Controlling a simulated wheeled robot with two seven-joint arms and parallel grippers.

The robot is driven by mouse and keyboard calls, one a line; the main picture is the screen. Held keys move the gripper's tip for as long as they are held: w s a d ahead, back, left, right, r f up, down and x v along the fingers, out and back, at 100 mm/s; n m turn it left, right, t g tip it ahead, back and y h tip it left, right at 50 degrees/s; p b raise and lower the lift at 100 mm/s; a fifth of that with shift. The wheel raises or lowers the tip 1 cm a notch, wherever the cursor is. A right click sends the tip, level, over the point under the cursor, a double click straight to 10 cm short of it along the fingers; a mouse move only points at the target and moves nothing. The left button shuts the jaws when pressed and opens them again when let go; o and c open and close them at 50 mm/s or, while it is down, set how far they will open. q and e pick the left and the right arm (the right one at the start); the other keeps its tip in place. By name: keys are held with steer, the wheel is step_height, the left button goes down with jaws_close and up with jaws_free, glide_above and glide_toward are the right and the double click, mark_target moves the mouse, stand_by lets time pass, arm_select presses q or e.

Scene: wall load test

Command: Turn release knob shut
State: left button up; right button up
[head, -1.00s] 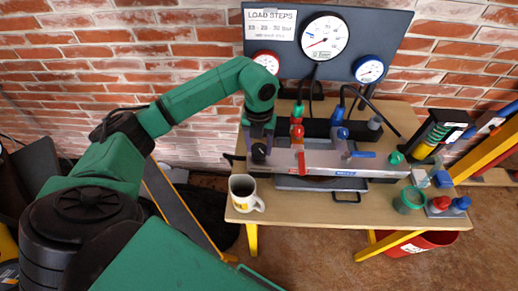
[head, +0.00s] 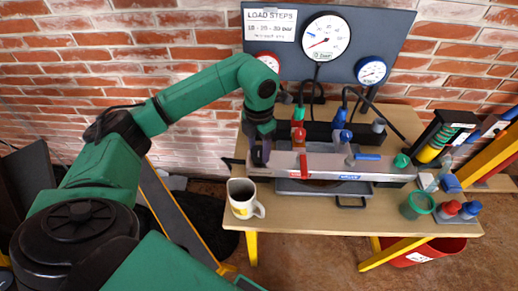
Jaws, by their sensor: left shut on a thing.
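A hand pump with a long grey body (head: 335,166) lies along the bench, with a red band and a blue lever on it. At its left end is a dark round knob (head: 258,155), which I take to be the release knob. My left gripper (head: 261,149) points down from above and is shut on this knob, hiding part of it. I cannot tell how far the knob is turned. The big gauge (head: 326,38) on the dark panel has a red needle at the lower left. My right gripper is not in view.
A white mug (head: 243,198) stands just left of the pump at the bench edge. Red and blue couplers (head: 298,120) rise behind the pump. A green cup (head: 416,205) and small red and blue knobs stand at the right. The front middle of the wooden bench (head: 330,215) is clear.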

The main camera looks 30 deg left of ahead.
arm_select(q)
steer(key=shift+r, duration=0.15)
steer(key=o, duration=1.4)
steer(key=shift+c, duration=0.2)
step_height(320, 180, up, 10)
step_height(320, 180, up, 5)
steer(key=p, duration=0.1)
glide_above(259, 151)
steer(key=shift+f, duration=0.2)
steer(key=shift+a, duration=0.1)
